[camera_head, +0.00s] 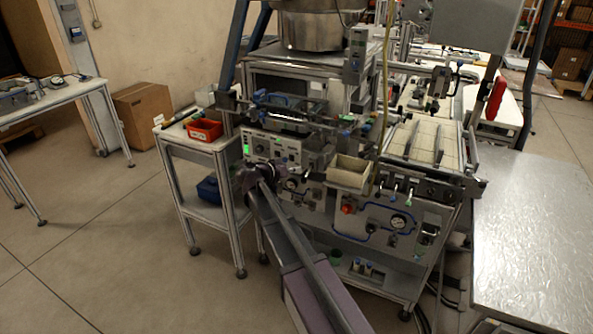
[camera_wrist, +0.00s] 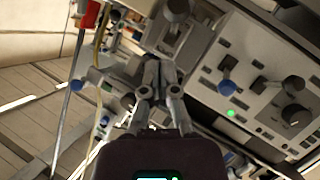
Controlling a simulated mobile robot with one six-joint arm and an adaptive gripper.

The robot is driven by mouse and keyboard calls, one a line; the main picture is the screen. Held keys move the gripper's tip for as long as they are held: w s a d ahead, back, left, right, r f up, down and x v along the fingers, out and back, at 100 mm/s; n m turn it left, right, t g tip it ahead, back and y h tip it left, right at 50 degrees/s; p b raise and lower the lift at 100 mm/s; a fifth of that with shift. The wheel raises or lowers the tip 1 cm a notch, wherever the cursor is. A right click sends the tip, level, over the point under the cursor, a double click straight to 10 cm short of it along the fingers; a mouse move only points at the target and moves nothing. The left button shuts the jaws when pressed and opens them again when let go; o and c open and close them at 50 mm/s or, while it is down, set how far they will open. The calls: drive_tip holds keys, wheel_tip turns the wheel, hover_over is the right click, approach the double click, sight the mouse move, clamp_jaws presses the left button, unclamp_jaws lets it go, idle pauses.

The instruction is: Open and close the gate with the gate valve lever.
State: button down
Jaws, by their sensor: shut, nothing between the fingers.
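My gripper (camera_head: 258,176) is at the front of the grey machine's control panel (camera_head: 268,150), at the end of my arm, in the head view. In the wrist view my gripper (camera_wrist: 160,78) is shut and empty, its fingers close together. I cannot tell which part is the gate valve lever. A blue-tipped lever (camera_wrist: 227,87) stands on the panel to the right of the fingers. A blue ball knob (camera_wrist: 76,85) shows to their left. Grey metal fittings (camera_wrist: 178,12) are beyond the fingertips; contact cannot be told. The gate cannot be made out.
A beige open bin (camera_head: 349,171) sticks out of the machine, right of my gripper. A side table with a red bin (camera_head: 205,130) stands to the left. A metal-topped table (camera_head: 535,245) is at the right. Floor is clear at the front left.

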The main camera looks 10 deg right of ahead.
drive_tip(key=shift+r, duration=0.1)
drive_tip(key=p+v, duration=0.4)
drive_tip(key=v, duration=0.9)
drive_tip(key=shift+w+a, duration=0.3)
drive_tip(key=shift+w, duration=0.1)
drive_tip(key=shift+d+f, duration=0.1)
drive_tip(key=shift+f, duration=0.15)
